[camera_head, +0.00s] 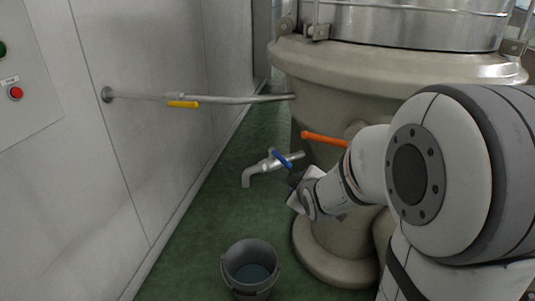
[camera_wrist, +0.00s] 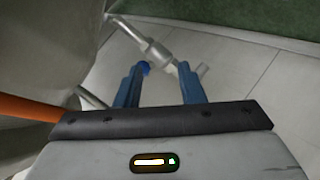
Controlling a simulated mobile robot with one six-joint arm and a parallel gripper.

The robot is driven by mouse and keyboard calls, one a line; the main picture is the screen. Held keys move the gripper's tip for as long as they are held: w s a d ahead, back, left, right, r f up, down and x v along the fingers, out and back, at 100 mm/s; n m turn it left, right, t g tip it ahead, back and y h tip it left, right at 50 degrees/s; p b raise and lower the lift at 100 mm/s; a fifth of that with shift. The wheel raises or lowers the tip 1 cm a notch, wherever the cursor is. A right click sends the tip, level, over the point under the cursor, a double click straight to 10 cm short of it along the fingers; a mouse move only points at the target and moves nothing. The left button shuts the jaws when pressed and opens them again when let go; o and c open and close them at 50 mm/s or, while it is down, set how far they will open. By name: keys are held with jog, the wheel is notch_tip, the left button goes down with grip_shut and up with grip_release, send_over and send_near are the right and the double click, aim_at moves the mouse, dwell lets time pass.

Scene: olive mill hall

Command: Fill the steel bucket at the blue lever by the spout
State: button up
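The steel bucket (camera_head: 234,277) stands upright on the green floor below and in front of the spout (camera_head: 249,179). A bluish-grey surface shows inside it; I cannot tell if that is liquid. No stream shows at the spout. The blue lever (camera_head: 281,158) sits slantwise on the spout's valve. My gripper (camera_head: 293,182) is close beside the lever. In the wrist view my gripper (camera_wrist: 163,74) is open, its blue fingers apart. The blue lever's end (camera_wrist: 144,68) shows by the left fingertip, and the metal valve pipe (camera_wrist: 157,53) lies beyond the fingers. Contact cannot be told.
An orange lever (camera_head: 324,139) sticks out of the big beige vessel (camera_head: 336,105) above my gripper. A red button (camera_head: 15,92) is on the wall panel. The floor left of the bucket is clear.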

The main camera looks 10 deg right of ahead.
aim_at(285, 165)
jog(key=w+n+t, duration=0.1)
jog(key=w+n+t+y+b, duration=0.1)
jog(key=w+n+t, duration=0.1)
jog(key=w+a+n+t+b, duration=0.1)
jog(key=w+n, duration=0.1)
jog(key=shift+w+f+t+y, duration=0.25)
jog(key=shift+f+t+y, duration=0.05)
jog(key=shift+f, duration=0.05)
jog(key=w, duration=0.2)
jog(key=w+b, duration=0.1)
jog(key=w, duration=0.4)
jog(key=shift+w+a+f, duration=0.2)
jog(key=shift+w+a, duration=0.2)
grip_shut()
